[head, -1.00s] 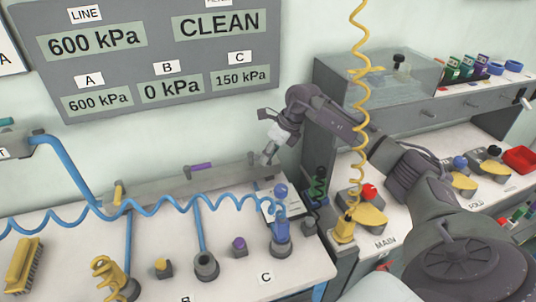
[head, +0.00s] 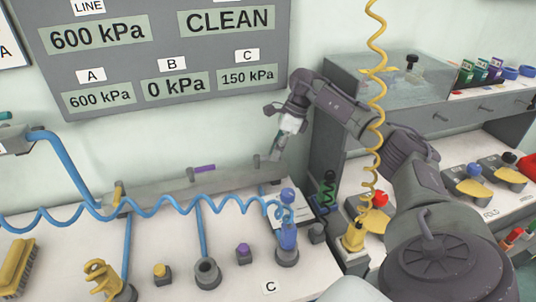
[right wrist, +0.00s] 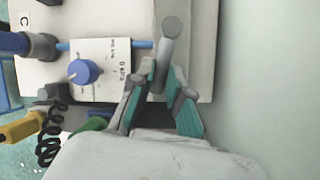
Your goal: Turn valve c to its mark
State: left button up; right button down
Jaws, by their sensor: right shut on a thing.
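Valve c is the rightmost valve on the grey rail (head: 222,180) along the back of the bench. Its grey bar-shaped handle (right wrist: 170,35) shows in the right wrist view. My right gripper (head: 275,156) reaches down to it at the rail's right end. In the right wrist view its teal-padded fingers (right wrist: 159,82) are closed around the lower part of the handle. The C display (head: 249,77) reads 150 kPa. The valve's mark cannot be made out. My left gripper is not in view.
A blue plug (head: 288,236) stands in a grey socket beside the C label (head: 270,287). A white card with a blue knob (right wrist: 85,71) lies near the valve. A coiled yellow hose (head: 375,110) hangs before my right arm. A grey cabinet (head: 315,150) stands to the right.

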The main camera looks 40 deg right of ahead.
jog(key=shift+w+d+n+g, duration=0.2)
jog(key=shift+w+n+g, duration=0.15)
jog(key=shift+n, duration=0.45)
jog(key=c, duration=1.1)
grip_release()
notch_tip(320, 180, up, 10)
